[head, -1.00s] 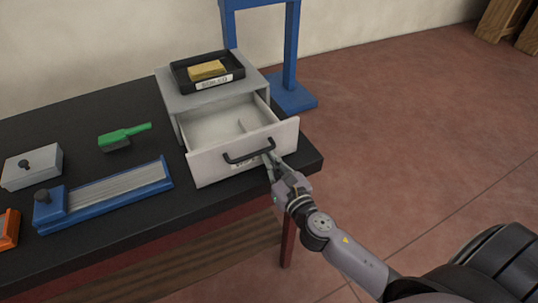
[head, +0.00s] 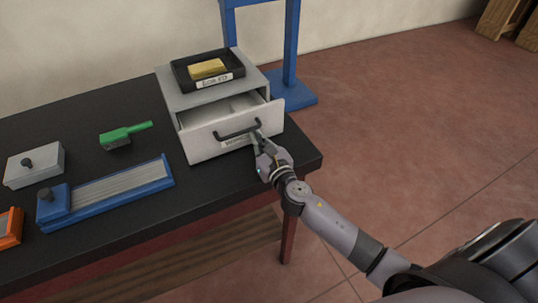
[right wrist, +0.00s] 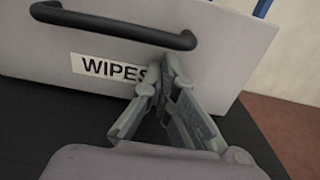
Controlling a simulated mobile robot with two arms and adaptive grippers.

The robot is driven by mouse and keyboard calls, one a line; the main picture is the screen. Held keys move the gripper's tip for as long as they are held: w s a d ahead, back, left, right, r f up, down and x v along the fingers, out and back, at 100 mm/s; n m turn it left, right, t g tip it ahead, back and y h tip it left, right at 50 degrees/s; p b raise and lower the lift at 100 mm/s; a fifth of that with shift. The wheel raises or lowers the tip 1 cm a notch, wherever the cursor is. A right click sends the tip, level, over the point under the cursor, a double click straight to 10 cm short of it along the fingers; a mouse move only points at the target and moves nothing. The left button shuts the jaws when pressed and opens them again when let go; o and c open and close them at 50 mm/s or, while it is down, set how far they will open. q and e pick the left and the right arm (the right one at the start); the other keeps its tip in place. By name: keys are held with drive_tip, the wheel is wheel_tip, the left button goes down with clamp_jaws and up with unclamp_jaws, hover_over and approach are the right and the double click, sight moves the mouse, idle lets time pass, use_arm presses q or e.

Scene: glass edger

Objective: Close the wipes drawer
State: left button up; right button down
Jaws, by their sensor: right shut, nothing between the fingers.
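The wipes drawer (head: 205,144) is a light grey drawer with a black bar handle (head: 238,131), in a grey cabinet (head: 180,92) on the black table. It stands partly open, with a narrow strip of its inside showing. In the right wrist view the drawer front (right wrist: 240,45) carries a white WIPES label (right wrist: 100,68). My right gripper (head: 256,138) is shut and empty, its fingertips at the drawer front below the handle. In the right wrist view the fingertips (right wrist: 160,75) cover the label's right end and seem to touch the front. My left gripper is not in view.
A black tray (head: 184,83) with a yellow block (head: 208,68) sits on the cabinet. A blue stand (head: 291,50) is behind.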

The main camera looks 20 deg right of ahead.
drive_tip(key=w+b, duration=0.1)
drive_tip(key=w, duration=0.7)
drive_tip(key=shift+w+a, duration=0.1)
drive_tip(key=shift+a, duration=0.05)
drive_tip(key=shift+r, duration=0.1)
drive_tip(key=shift+w+r, duration=0.1)
drive_tip(key=shift+r, duration=0.1)
